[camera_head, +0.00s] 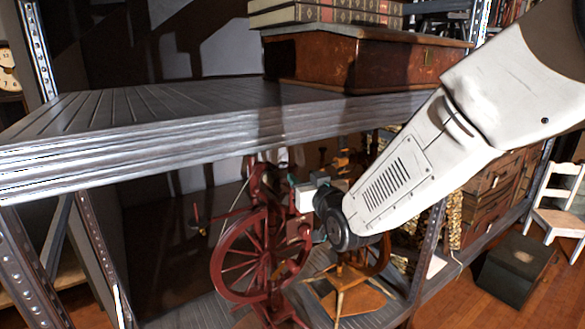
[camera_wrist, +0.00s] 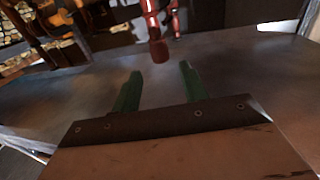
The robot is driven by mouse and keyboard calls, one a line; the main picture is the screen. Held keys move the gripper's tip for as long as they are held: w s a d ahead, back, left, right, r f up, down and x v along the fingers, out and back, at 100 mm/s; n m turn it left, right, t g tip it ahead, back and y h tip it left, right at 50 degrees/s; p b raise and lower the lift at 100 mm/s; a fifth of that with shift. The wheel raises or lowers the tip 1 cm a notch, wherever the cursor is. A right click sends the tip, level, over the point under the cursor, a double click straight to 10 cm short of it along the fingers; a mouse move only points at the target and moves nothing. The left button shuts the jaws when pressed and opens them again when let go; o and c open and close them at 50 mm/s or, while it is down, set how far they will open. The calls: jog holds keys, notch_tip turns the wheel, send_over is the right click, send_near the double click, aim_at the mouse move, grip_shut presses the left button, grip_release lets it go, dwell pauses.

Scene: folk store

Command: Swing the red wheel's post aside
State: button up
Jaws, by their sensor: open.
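A dark red spinning wheel (camera_head: 262,262) stands on the lower shelf in the head view, with its spokes facing me and upright posts (camera_head: 256,182) rising behind its rim. In the wrist view a red turned post (camera_wrist: 153,22) with a rounded knob end (camera_wrist: 159,51) shows just beyond my fingertips, roughly in line with the gap between them. My gripper (camera_wrist: 159,72) has two green fingers spread apart with nothing between them. In the head view my arm reaches in from the right to beside the wheel, and my fingers are hard to make out there.
The upper metal shelf (camera_head: 150,125) hangs close above the wheel and carries a brown wooden case (camera_head: 360,60) with books on top. A wooden stand (camera_head: 352,300) is right of the wheel. Metal uprights (camera_head: 105,255) bound the bay. The lower shelf surface (camera_wrist: 235,75) near my fingers is bare.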

aim_at(295, 169)
jog(key=x, duration=0.7)
jog(key=shift+w+a, duration=0.2)
jog(key=shift+w, duration=0.15)
grip_shut()
